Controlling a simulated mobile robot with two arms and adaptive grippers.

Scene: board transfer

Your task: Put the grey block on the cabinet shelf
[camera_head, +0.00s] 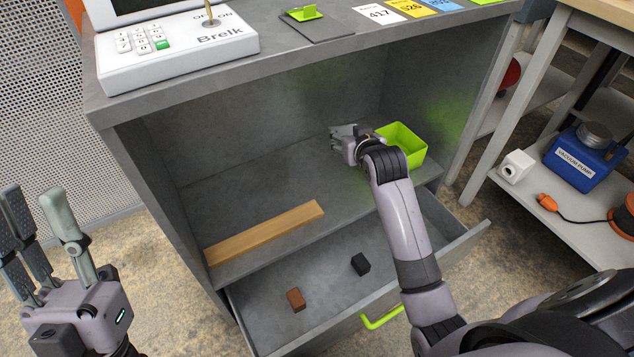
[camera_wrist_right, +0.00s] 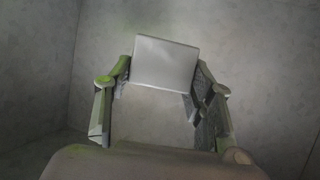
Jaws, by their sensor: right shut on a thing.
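My right gripper (camera_head: 343,132) reaches into the open cabinet compartment, above the cabinet shelf (camera_head: 240,200). It is shut on the grey block (camera_wrist_right: 164,64), which shows as a pale, flat-faced block between the fingers in the right wrist view. In the head view the block is small and hard to tell from the fingers. I cannot tell whether the block touches the shelf. My left gripper (camera_head: 48,235) is at the left, outside the cabinet, with its fingers apart and empty.
A green bin (camera_head: 412,148) stands on the shelf just right of my right gripper. A wooden strip (camera_head: 265,232) lies along the shelf's front left. Below, the open drawer (camera_head: 330,312) holds a brown block (camera_head: 296,299) and a black block (camera_head: 360,264). The shelf's left middle is clear.

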